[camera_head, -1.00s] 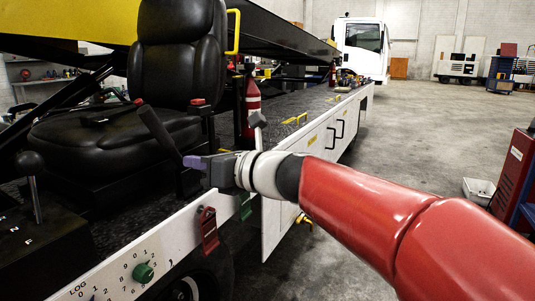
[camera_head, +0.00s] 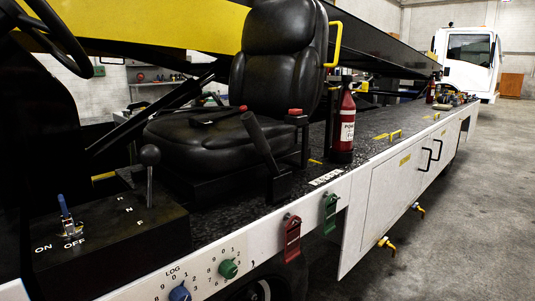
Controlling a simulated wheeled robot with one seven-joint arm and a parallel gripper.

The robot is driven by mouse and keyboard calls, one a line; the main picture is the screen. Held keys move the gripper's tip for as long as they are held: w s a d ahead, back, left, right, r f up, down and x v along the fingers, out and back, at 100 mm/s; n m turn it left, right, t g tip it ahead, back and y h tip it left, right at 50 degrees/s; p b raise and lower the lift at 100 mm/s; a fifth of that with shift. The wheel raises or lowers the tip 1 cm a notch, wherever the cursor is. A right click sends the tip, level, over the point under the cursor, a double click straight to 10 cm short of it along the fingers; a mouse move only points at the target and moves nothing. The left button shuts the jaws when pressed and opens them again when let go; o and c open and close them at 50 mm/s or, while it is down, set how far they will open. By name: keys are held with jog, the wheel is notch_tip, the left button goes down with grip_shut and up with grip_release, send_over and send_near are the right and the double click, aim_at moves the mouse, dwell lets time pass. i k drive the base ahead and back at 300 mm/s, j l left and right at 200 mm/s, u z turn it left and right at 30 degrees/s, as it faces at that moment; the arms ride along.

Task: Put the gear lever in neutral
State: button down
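The gear lever (camera_head: 149,178) has a round black knob and a thin metal shaft. It rises from the dark control box left of the seat, in the head view. Letters on the box top beside it include N and F, and a partly unclear one further back. The lever looks close to upright, but I cannot tell which letter it lines up with. My gripper and arm are out of view, so I cannot see whether it is open or shut.
An ON/OFF switch with a blue handle (camera_head: 66,215) stands left of the lever. A black handbrake-like lever (camera_head: 258,139) and the seat (camera_head: 215,140) are to the right. Blue (camera_head: 180,293) and green (camera_head: 228,269) knobs sit on the white side panel. A steering wheel (camera_head: 62,42) is above left.

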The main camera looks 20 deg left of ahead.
aim_at(149, 155)
jog(key=u, duration=1.95)
